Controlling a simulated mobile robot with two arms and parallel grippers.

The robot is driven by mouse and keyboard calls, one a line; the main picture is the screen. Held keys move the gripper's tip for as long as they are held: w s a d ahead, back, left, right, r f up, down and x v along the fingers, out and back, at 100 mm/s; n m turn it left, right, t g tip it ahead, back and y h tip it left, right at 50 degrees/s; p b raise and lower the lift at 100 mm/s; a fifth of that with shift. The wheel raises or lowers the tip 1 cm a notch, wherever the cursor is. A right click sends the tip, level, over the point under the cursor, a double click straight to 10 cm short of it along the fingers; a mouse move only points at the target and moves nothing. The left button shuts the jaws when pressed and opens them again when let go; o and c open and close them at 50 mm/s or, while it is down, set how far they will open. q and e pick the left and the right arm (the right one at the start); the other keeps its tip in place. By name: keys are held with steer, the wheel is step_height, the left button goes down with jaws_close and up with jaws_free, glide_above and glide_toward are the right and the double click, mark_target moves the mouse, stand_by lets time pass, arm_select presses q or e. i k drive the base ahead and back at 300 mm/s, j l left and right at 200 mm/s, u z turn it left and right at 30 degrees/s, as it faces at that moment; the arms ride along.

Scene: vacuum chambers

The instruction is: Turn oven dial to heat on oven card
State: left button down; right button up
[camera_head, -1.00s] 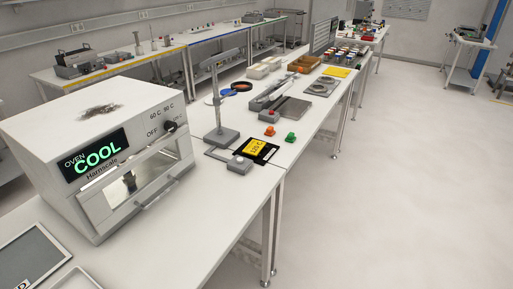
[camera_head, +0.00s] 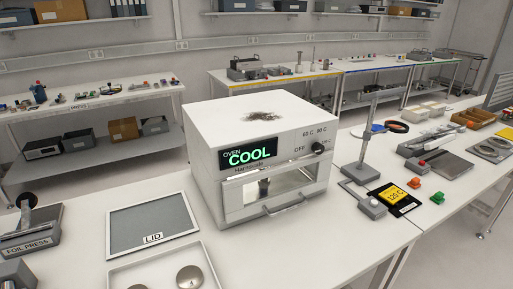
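The white oven (camera_head: 262,150) stands on the bench in the middle of the view. Its display (camera_head: 249,154) reads "OVEN COOL" in green. The dark dial (camera_head: 318,148) is at the upper right of its front, with "OFF" to its left and temperature marks including 60 C and 90 C above. The oven door (camera_head: 275,190) with a window and handle is shut, and a small dark object shows behind the glass. Neither gripper shows.
A grey panel marked LID (camera_head: 152,228) and a white tray (camera_head: 160,268) with round metal pieces lie left of the oven. A foil press (camera_head: 30,235) is at far left. A stand (camera_head: 366,145) rises close to the oven's right side. Orange (camera_head: 414,183) and green (camera_head: 438,198) buttons are farther right.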

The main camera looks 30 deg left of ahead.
mark_target(317, 147)
steer(key=u, duration=0.4)
steer(key=l+u, duration=0.45)
steer(key=l, duration=0.2)
steer(key=l+u, duration=0.45)
steer(key=l, duration=0.25)
